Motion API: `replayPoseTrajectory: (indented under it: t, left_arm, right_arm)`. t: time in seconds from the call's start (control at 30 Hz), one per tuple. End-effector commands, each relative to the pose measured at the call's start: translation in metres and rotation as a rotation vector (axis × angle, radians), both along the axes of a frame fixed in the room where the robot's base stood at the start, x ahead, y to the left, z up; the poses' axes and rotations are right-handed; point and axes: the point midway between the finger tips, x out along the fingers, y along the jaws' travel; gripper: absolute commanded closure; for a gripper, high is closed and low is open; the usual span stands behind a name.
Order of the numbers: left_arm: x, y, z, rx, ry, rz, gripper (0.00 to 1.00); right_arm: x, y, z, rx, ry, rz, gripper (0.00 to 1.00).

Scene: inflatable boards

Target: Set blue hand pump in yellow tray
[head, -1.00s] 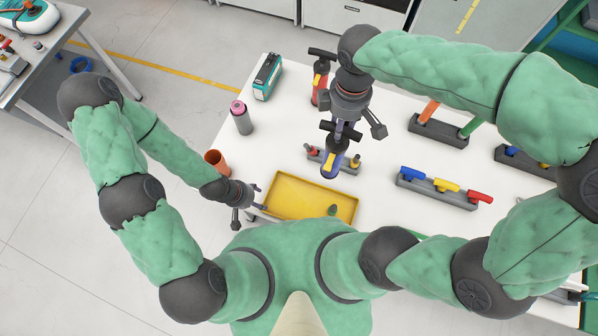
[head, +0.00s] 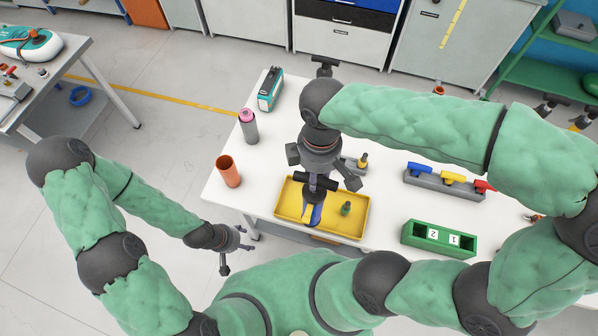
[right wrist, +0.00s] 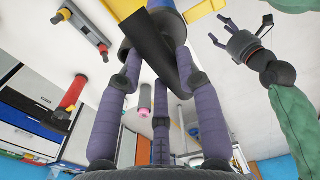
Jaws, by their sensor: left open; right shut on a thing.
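The blue hand pump (head: 312,214) has a black T-handle and hangs upright below my right gripper (head: 318,170). That gripper is shut on its handle end, and its fingers partly hide the pump. The pump's lower end overlaps the yellow tray (head: 345,226) in the head view; I cannot tell whether it touches the tray floor. In the right wrist view the black handle (right wrist: 150,45) shows between the fingers. My left gripper (head: 236,246) is open and empty, left of the tray and off the table's front edge.
A small green item (head: 346,208) is in the tray, right of the pump. An orange cup (head: 228,171) and a pink-capped bottle (head: 249,126) stand to the left.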

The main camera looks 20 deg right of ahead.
Motion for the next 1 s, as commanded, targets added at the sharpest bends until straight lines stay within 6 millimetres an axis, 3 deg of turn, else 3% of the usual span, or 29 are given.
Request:
replayPoseTrajectory:
  t: [0.3,0.5,0.87,1.0]
  left_arm:
    - [0.000,0.000,0.002,0.000,0.000,0.000,0.40]
    - [0.000,0.000,0.000,0.000,0.000,0.000,0.40]
    - [0.000,0.000,-0.001,0.000,0.000,0.000,0.40]
    - [0.000,0.000,-0.002,0.000,0.000,0.000,0.40]
  right_arm:
    - [0.059,0.019,-0.028,-0.001,0.003,-0.001,1.00]
    - [0.084,0.028,-0.060,0.000,0.002,0.000,1.00]
    - [0.102,0.034,-0.082,0.000,0.000,0.000,1.00]
    - [0.106,0.035,-0.099,-0.001,0.003,-0.001,1.00]
